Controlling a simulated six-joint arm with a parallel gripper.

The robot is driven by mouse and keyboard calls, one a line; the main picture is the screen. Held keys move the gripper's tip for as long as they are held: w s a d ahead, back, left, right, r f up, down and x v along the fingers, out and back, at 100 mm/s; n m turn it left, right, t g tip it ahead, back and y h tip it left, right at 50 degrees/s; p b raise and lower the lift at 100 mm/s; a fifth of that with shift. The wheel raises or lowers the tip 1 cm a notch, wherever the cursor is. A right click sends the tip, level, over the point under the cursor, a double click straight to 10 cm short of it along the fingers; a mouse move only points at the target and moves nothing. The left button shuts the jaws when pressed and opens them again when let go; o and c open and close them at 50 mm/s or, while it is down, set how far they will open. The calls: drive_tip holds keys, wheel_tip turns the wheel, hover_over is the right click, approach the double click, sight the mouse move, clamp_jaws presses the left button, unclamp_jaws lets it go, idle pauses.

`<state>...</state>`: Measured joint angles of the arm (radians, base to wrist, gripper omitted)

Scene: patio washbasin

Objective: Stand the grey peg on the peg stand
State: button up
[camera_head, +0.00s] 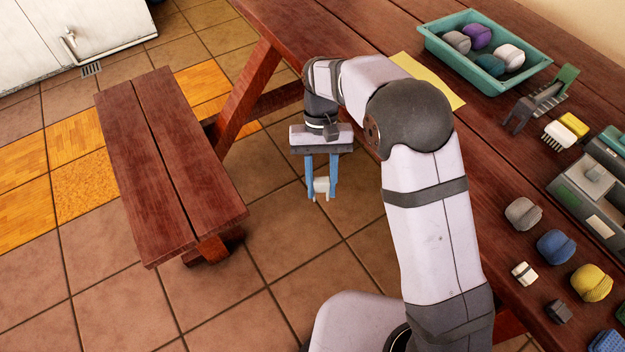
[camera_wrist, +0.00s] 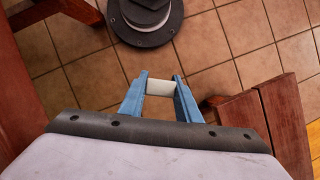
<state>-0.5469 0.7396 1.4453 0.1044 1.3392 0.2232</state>
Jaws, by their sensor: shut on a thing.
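My gripper (camera_head: 321,188) hangs over the tiled floor, between the bench and the table. Its blue fingers are shut on a small pale grey block, which looks like the grey peg (camera_head: 321,185). In the wrist view the peg (camera_wrist: 160,87) spans the gap between the fingertips (camera_wrist: 160,88). A dark slatted rack (camera_head: 537,106) with a green upright piece at its right end stands on the table at the right. It may be the peg stand, but I cannot tell for sure. The peg is well apart from it.
A teal tray (camera_head: 437,42) with several rolled cloths lies at the table's back. A yellow sheet (camera_head: 432,80) lies beside it. A brush (camera_head: 558,136), yellow block (camera_head: 574,125), grey case (camera_head: 567,193) and several rolls crowd the right. A low bench (camera_head: 165,165) stands left.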

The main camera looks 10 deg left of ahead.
drive_tip(key=w+d+r+p, duration=0.2)
drive_tip(key=d+r+p, duration=0.6)
drive_tip(key=r+p, duration=0.45)
drive_tip(key=w+d+r+p, duration=0.3)
drive_tip(key=d+r+p, duration=0.4)
drive_tip(key=r+p, duration=0.55)
drive_tip(key=w+d+r+p, duration=0.2)
drive_tip(key=d+r+p, duration=0.6)
drive_tip(key=r+p, duration=0.4)
drive_tip(key=n+t+h+b, duration=0.25)
drive_tip(key=n+t, duration=0.55)
drive_tip(key=n, duration=1.6)
hover_over(548, 90)
drive_tip(key=s, duration=0.1)
wheel_tip(548, 90, down, 7)
drive_tip(key=shift+a+b, duration=0.4)
drive_tip(key=shift+a, duration=0.05)
drive_tip(key=shift+f+y, duration=0.2)
drive_tip(key=shift+y, duration=0.05)
drive_tip(key=shift+f+b, duration=4.9)
drive_tip(key=shift+f, duration=1.65)
